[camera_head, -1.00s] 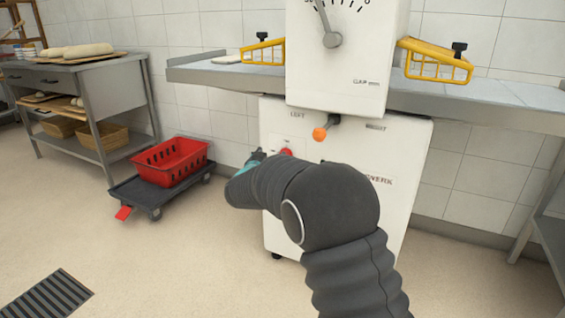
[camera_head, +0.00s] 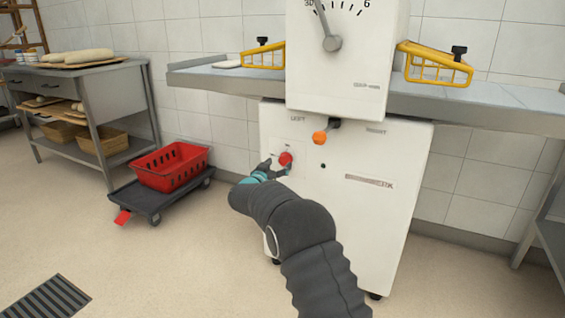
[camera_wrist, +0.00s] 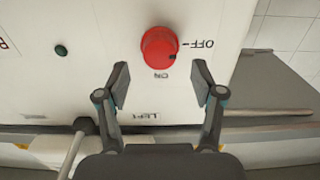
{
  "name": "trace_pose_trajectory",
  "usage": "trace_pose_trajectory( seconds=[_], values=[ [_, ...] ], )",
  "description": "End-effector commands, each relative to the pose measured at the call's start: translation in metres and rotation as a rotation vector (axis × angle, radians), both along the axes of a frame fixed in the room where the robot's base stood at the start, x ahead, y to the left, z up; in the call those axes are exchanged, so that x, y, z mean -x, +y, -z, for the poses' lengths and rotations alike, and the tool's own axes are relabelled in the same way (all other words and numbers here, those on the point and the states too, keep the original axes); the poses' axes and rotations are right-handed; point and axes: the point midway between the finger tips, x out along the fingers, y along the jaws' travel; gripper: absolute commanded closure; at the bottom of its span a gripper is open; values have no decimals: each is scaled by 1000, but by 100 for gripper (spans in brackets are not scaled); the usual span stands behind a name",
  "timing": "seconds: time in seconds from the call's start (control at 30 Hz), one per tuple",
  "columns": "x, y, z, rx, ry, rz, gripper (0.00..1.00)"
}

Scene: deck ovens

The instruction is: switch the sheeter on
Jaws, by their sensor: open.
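The sheeter (camera_head: 345,215) is a white machine with a dial on its upper housing and a lower cabinet. A red round knob (camera_head: 285,158) sits on the cabinet's left side. In the wrist view the red knob (camera_wrist: 159,47) has a dark mark near its lower right rim, and the labels "OFF" and "ON" read upside down beside it. My gripper (camera_wrist: 161,80) is open and empty, its two fingers spread to either side just short of the knob. In the head view my gripper (camera_head: 271,168) is at the knob's lower left, partly hidden by my wrist.
An orange-tipped lever (camera_head: 320,137) sticks out above and right of the knob. A small dark button (camera_wrist: 61,50) is on the same panel. Yellow guards (camera_head: 437,66) stand on the sheeter's side tables. A red crate (camera_head: 172,165) on a dolly stands left on the floor.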

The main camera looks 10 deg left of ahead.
Motion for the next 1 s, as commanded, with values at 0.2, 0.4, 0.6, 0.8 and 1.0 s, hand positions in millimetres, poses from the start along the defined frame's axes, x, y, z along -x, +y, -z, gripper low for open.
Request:
trace_pose_trajectory(
  seconds=[0.2, 0.4, 0.6, 0.8, 1.0],
  values=[
    [-27, -10, 0, -1, 0, 0, 33],
    [-36, -13, 0, 0, -1, -1, 33],
    [-37, -13, 0, 0, 0, -1, 33],
    [-36, -13, 0, 0, 0, -1, 63],
    [-36, -13, 0, 0, 0, -1, 92]
  ],
)
